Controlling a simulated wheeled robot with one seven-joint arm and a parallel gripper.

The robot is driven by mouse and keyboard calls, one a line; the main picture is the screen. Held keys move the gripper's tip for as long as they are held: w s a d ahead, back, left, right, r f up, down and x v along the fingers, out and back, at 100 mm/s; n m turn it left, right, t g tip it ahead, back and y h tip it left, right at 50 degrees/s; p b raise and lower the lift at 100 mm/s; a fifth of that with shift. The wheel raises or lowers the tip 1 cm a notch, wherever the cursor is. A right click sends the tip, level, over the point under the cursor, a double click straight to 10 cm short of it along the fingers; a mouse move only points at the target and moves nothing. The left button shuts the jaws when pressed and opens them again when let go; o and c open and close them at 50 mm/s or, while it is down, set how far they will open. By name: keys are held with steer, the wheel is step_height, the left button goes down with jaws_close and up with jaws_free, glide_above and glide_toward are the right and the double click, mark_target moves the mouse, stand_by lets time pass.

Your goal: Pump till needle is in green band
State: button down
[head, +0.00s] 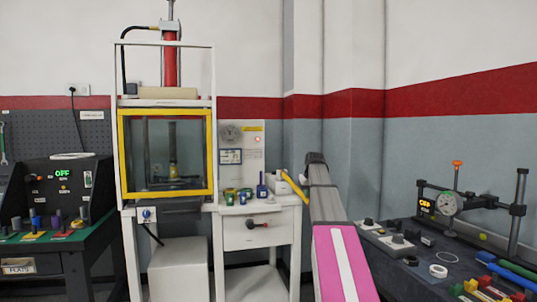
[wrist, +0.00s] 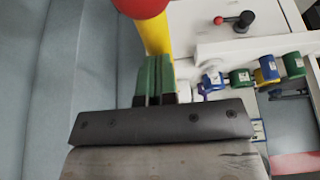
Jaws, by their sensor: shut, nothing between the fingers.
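The yellow pump lever (head: 293,187) slants beside a white block at the right end of the white bench in the head view. In the wrist view its yellow rod (wrist: 157,34) and red ball end (wrist: 140,4) lie just beyond my fingertips; I cannot tell if they touch. My gripper (wrist: 154,60) has green finger pads pressed together, with nothing between them. In the head view my arm reaches up right of the lever. A round gauge (head: 231,133) is on the panel behind the bench; its needle and any green band are too small to read.
A yellow-framed press chamber (head: 166,192) stands left of the gauge panel.

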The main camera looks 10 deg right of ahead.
stand_by(0.3)
step_height(320, 180, up, 13)
steer(key=shift+w+r, duration=0.2)
steer(key=shift+w, duration=0.05)
steer(key=shift+f, duration=1.8)
steer(key=v, duration=1.1)
steer(key=shift+w+r, duration=0.2)
steer(key=shift+r, duration=0.2)
